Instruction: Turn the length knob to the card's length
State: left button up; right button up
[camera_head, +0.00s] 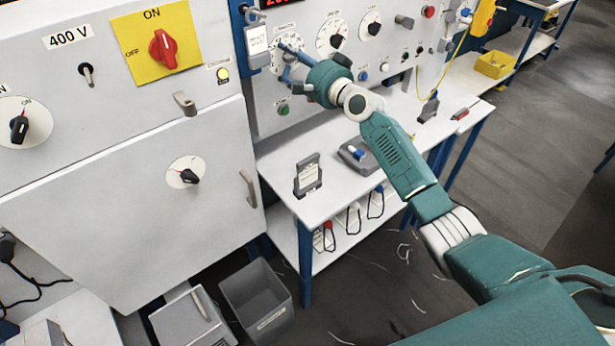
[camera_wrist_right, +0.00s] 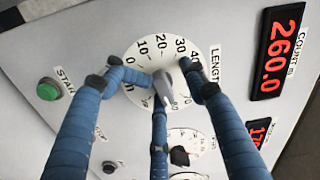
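The length dial (camera_wrist_right: 134,57) is a white disc marked in tens, with a LENGTH label (camera_wrist_right: 215,64) beside it. Its grey knob (camera_wrist_right: 167,92) is at the centre; I cannot tell its exact setting. My right gripper (camera_wrist_right: 168,78) has its blue fingers bent in around this knob, with the tips at its sides. In the head view the right gripper (camera_head: 291,58) is at the panel's upper left, covering part of the dial. A white card (camera_head: 257,41) hangs in a holder left of it; its print is too small to read. My left gripper is out of view.
A red display (camera_wrist_right: 279,50) reads 260.0. A green button (camera_wrist_right: 48,89) and a second dial (camera_wrist_right: 187,138) are close to the fingers. A small stand (camera_head: 308,176) is on the white table (camera_head: 280,160) below. The switch cabinet (camera_head: 110,190) stands at left.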

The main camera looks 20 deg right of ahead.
jog(key=v, duration=0.7)
jog(key=shift+s+d+r, duration=0.15)
jog(key=shift+d+r, duration=0.05)
jog(key=shift+d, duration=0.3)
dwell(0.5)
jog(key=shift+c, duration=0.3)
dwell(0.8)
